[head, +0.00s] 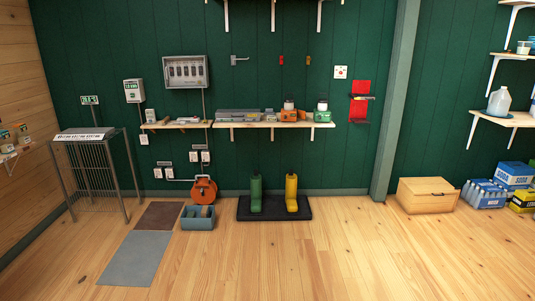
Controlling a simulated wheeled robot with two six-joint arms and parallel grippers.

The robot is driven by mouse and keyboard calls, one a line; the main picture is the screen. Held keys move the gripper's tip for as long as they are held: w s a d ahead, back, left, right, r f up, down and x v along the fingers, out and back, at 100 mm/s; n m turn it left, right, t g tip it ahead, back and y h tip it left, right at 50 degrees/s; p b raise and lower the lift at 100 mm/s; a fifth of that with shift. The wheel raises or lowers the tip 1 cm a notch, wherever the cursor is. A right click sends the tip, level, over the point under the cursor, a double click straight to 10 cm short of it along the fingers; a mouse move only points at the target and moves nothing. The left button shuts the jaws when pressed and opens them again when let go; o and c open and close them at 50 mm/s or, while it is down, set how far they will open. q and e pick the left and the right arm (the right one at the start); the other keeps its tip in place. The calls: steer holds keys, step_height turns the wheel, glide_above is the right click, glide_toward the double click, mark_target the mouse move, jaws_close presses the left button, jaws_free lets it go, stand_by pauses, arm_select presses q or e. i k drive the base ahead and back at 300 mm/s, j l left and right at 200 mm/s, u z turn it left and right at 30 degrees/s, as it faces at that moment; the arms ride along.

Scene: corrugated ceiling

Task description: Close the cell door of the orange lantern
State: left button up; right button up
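An orange lantern (289,114) with a dark and white top stands on the long wall shelf in the head view. It is small and far off, and I cannot make out its cell door or whether that door is open. A similar green lantern (321,112) stands to its right on the same shelf. Neither of my grippers shows in the head view.
The wooden shelf (262,124) also carries grey cases. A blue-grey bin (197,222), a cable reel (204,190) and a wire cage (88,170) stand left. The foreground floor is clear.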

mark_target(301, 115)
steer(key=i+z, duration=0.2)
steer(key=i, duration=0.65)
steer(key=i+j+z, duration=0.15)
steer(key=i, duration=0.7)
steer(key=i+l+z, duration=0.3)
steer(key=i+z, duration=0.15)
steer(key=i, duration=0.2)
steer(key=i+z, duration=0.5)
steer(key=i, duration=0.15)
steer(key=i+j+z, duration=0.15)
steer(key=i+z, duration=0.3)
steer(key=i, duration=0.2)
steer(key=i+j, duration=0.15)
steer(key=i, duration=2.1)
steer(key=i+l+u, duration=0.35)
steer(key=i, duration=0.25)
steer(key=i+l+u, duration=0.4)
steer(key=i, duration=0.15)
steer(key=j+u, duration=0.1)
steer(key=u, duration=2.85)
steer(key=i+j+z, duration=0.6)
steer(key=z, duration=0.15)
